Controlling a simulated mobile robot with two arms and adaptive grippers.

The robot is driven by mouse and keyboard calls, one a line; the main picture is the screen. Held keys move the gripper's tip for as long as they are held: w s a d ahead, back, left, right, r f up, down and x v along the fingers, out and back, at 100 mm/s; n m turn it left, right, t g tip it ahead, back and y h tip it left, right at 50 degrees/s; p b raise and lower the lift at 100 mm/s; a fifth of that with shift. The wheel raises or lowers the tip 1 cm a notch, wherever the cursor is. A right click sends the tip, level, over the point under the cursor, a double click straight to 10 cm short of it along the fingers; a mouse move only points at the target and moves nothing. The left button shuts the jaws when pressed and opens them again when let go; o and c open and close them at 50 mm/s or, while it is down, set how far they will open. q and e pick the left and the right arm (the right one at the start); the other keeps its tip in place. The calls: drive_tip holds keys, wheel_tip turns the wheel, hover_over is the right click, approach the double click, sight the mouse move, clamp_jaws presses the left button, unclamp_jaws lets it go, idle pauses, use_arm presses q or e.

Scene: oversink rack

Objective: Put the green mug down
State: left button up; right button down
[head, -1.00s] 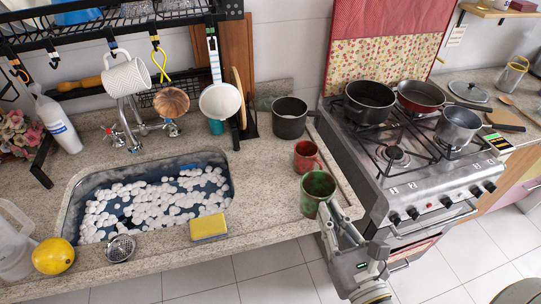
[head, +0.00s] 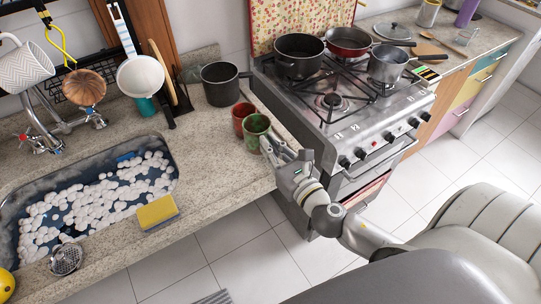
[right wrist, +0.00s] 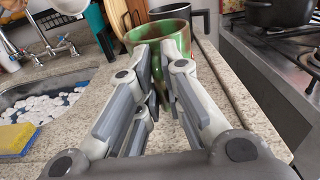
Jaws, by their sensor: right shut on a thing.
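The green mug (head: 256,132), mottled green with reddish brown, is at the counter's right end, beside the stove. My right gripper (head: 273,150) is shut on its near side, reaching in from the front. In the right wrist view, both fingers (right wrist: 165,75) close on the mug (right wrist: 150,33), which looks upright. The fingers hide its lower part, so I cannot tell whether its base touches the counter. A red mug (head: 240,113) stands just behind it and to the left, partly covered by it in the head view. My left gripper is not in view.
A dark pot (head: 222,85) stands behind the mugs. The stove (head: 345,125) with several pans is to the right. The sink (head: 20,205) and a yellow sponge (head: 156,211) are to the left. Bare counter (head: 207,160) lies between sink and mugs.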

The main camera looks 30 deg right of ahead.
drive_tip(key=shift+w+d+f+b, duration=0.1)
drive_tip(key=shift+f+b, duration=0.15)
drive_tip(key=shift+f, duration=0.4)
drive_tip(key=shift+w+f+b, duration=0.15)
drive_tip(key=shift+f+b, duration=0.05)
drive_tip(key=shift+f, duration=0.45)
drive_tip(key=shift+w+d+f+b, duration=0.1)
drive_tip(key=shift+f+b, duration=0.15)
drive_tip(key=shift+f, duration=0.4)
drive_tip(key=shift+f, duration=0.15)
drive_tip(key=c, duration=1.6)
unclamp_jaws()
drive_tip(key=shift+o, duration=0.2)
drive_tip(key=s+b, duration=0.6)
drive_tip(key=s, duration=0.6)
drive_tip(key=shift+d+r, duration=0.15)
drive_tip(key=shift+r, duration=0.1)
